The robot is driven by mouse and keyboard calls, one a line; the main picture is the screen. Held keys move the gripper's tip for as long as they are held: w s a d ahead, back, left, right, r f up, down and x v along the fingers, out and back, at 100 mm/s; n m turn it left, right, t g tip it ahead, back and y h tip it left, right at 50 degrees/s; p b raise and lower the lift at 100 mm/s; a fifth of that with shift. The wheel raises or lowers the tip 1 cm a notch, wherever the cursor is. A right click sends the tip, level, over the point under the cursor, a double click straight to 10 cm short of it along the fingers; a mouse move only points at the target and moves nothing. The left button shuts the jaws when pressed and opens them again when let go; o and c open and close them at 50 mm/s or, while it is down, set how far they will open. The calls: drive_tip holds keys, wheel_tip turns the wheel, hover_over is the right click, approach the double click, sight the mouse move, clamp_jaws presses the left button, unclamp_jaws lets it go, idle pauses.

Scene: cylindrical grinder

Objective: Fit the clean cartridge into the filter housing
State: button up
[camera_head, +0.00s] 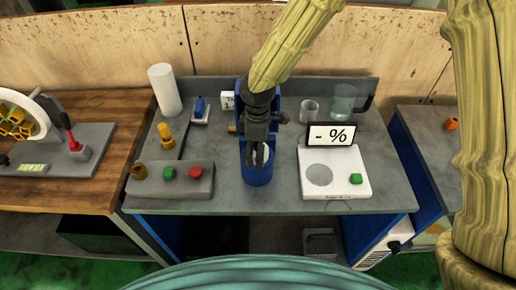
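My gripper (259,146) points down at the middle of the grey bench, with its fingertips at the mouth of a blue cup-shaped housing (257,175). Something pale shows at the housing's mouth beside the fingers; I cannot tell whether it is a cartridge, the inside wall, or something gripped. The finger gap is too small and dark to judge. Blue parts (243,89) behind my gripper are mostly hidden by it. A tall white cylinder (164,90) stands upright at the bench's back left; I cannot tell whether it is a cartridge.
A grey control box (171,180) with green and red buttons is left of the housing. A white scale (334,182) with a "- %" display (332,135) is to the right. A grey cup (309,111) and clear jug (343,101) stand behind it. The bench's front strip is clear.

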wheel_tip(320, 180, up, 12)
drive_tip(key=shift+b, duration=1.25)
